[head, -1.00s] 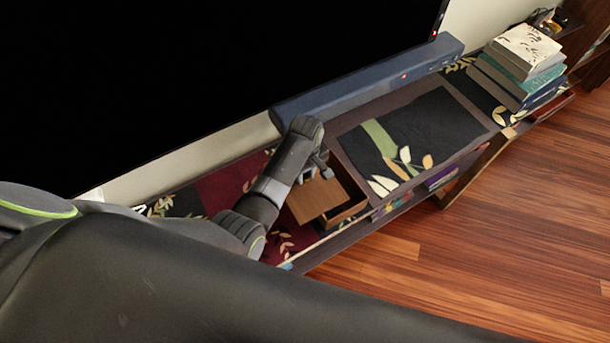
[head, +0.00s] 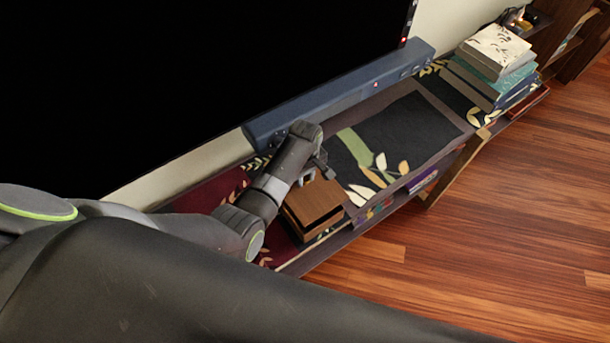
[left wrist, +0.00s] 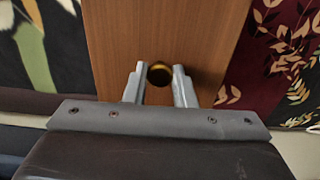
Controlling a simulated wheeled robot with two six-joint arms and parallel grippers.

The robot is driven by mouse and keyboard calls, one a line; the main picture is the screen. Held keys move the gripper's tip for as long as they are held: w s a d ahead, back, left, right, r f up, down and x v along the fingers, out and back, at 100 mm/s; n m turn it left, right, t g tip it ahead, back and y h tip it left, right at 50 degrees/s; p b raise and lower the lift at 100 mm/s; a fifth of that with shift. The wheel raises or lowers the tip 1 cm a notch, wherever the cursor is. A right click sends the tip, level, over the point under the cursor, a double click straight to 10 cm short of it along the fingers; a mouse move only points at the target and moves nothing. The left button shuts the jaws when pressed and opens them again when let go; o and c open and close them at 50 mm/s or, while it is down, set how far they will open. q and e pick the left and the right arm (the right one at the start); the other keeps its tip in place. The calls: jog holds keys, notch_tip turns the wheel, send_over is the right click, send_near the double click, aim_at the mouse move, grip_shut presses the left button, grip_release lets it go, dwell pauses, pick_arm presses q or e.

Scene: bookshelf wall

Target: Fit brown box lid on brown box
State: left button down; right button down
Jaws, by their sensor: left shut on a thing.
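The brown box lid (head: 316,198) is a flat wooden panel in the head view, lying over the brown box (head: 322,228). The lid roughly lines up with the box and hides its inside. I cannot tell whether it is fully seated or slightly above the rim. My left gripper (head: 308,178) is over the lid's far side. My left gripper (left wrist: 159,84) is shut on this knob. My right gripper is out of view.
A blue soundbar (head: 345,95) lies behind, under a large black screen (head: 200,80). A book stack (head: 495,65) is at the far right. Wooden floor (head: 510,200) is clear in front.

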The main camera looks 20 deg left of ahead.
aim_at(305, 186)
pick_arm(q)
jog(key=shift+f+b, duration=0.55)
jog(key=shift+f, duration=0.3)
jog(key=shift+f+b, duration=1.15)
jog(key=shift+f, duration=0.5)
jog(key=shift+p, duration=0.65)
jog(key=shift+f+b, duration=0.8)
jog(key=shift+f, duration=0.25)
jog(key=c, duration=1.1)
grip_release()
